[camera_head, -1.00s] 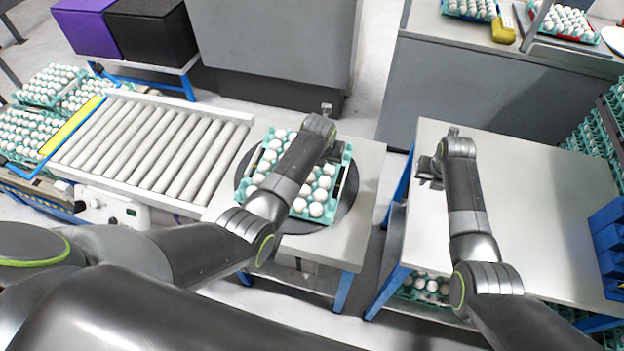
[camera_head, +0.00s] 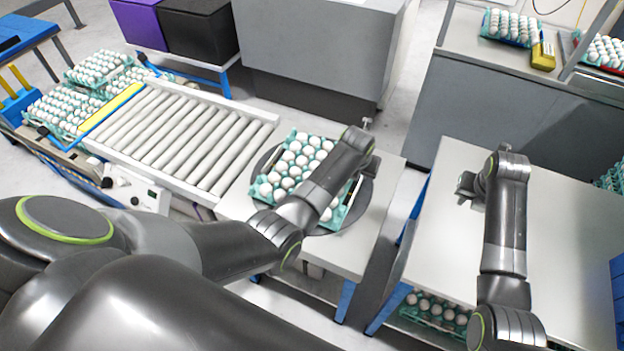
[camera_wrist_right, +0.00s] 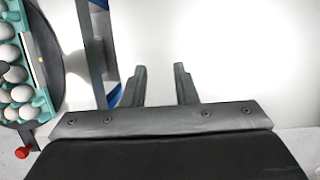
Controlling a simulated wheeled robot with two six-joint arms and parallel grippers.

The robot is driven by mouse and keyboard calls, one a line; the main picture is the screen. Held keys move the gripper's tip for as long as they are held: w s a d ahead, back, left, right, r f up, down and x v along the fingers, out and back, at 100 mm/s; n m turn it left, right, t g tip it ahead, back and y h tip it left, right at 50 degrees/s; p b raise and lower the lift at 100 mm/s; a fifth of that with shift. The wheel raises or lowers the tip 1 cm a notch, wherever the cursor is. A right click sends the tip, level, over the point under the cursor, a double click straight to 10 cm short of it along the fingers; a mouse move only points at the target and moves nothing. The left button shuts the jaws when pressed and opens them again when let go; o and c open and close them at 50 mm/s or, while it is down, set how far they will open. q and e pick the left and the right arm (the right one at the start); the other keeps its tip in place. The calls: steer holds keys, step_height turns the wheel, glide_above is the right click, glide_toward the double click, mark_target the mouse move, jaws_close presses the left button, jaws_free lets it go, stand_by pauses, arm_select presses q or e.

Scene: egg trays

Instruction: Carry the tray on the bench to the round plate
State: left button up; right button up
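A teal tray of white eggs (camera_head: 342,216) sits on the dark round plate (camera_head: 365,199), partly under my left arm. The tray and the plate's edge also show at the left of the right wrist view, tray (camera_wrist_right: 48,105) and plate (camera_wrist_right: 48,52). My left gripper (camera_head: 368,165) is over the tray's far right side; its fingers are mostly hidden by the arm, so I cannot tell their state. My right gripper (camera_head: 467,187) is over the left part of the right-hand bench (camera_head: 560,235). Its fingers (camera_wrist_right: 160,72) are apart with nothing between them.
A roller conveyor (camera_head: 185,135) adjoins the plate's table on the left, with several egg trays (camera_head: 62,110) beyond it. A gap separates the plate's table from the right bench, whose visible top is clear. More eggs (camera_head: 437,310) are under that bench.

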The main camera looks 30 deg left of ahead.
steer(key=v, duration=0.6)
steer(key=shift+a, duration=0.2)
steer(key=shift+r, duration=0.1)
